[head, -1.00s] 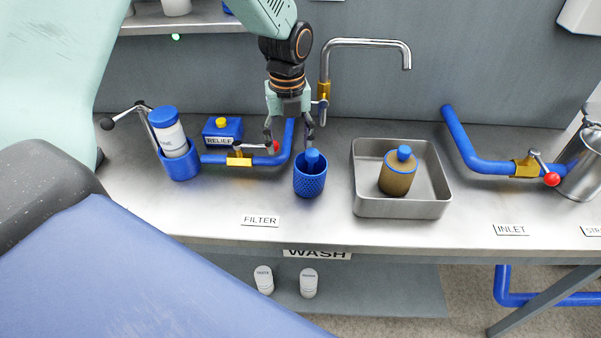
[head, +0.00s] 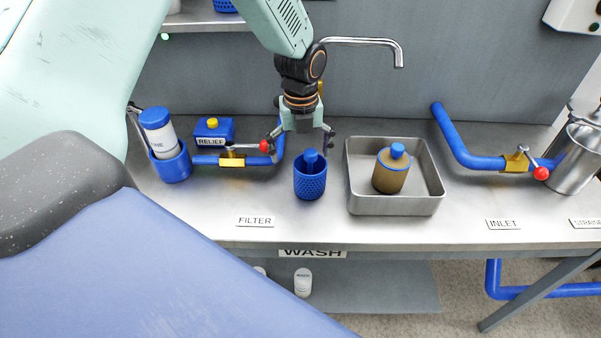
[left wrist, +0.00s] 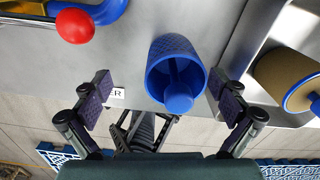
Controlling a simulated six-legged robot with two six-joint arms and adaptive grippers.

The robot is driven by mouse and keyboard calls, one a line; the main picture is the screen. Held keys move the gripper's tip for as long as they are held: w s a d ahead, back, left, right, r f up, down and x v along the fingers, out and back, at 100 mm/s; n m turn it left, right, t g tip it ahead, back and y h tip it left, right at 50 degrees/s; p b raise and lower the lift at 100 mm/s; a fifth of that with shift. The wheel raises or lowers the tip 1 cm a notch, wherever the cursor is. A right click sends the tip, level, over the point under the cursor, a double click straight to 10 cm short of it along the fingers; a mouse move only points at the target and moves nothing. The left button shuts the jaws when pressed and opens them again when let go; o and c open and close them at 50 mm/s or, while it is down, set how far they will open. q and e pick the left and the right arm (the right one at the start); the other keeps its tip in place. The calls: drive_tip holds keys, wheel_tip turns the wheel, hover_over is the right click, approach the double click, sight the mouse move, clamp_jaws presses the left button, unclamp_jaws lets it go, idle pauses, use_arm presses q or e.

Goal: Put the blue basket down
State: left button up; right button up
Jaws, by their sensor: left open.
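The blue basket (head: 310,184) stands upright on the steel counter between the FILTER label and the metal tray. It is a perforated cup with a blue knob (head: 311,157) rising from its middle. My left gripper (head: 300,150) is open and empty, just above and behind the basket, with its fingers spread wide. In the left wrist view the basket (left wrist: 172,52) lies beyond and between the open fingers (left wrist: 165,100), apart from both. My right gripper is in neither view.
A metal tray (head: 395,207) holding a tan filter with a blue cap (head: 392,172) stands right of the basket. At left are a blue holder with a white bottle (head: 160,131), a RELIEF box (head: 213,132) and a red-knobbed valve (head: 264,146). A faucet (head: 372,42) is behind.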

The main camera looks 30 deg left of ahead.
sight(302, 161)
use_arm(q)
drive_tip(key=f, duration=0.2)
drive_tip(key=d+f, duration=0.1)
drive_tip(key=shift+s+f, duration=0.2)
drive_tip(key=shift+f, duration=0.15)
drive_tip(key=shift+a+f, duration=0.15)
drive_tip(key=shift+s+a+f, duration=0.1)
drive_tip(key=shift+a+f, duration=0.05)
drive_tip(key=shift+a, duration=0.1)
drive_tip(key=shift+c, duration=0.8)
drive_tip(key=shift+w+d, duration=0.2)
drive_tip(key=c, duration=0.5)
drive_tip(key=shift+s+a, duration=0.15)
drive_tip(key=c, duration=0.3)
drive_tip(key=shift+c, duration=0.8)
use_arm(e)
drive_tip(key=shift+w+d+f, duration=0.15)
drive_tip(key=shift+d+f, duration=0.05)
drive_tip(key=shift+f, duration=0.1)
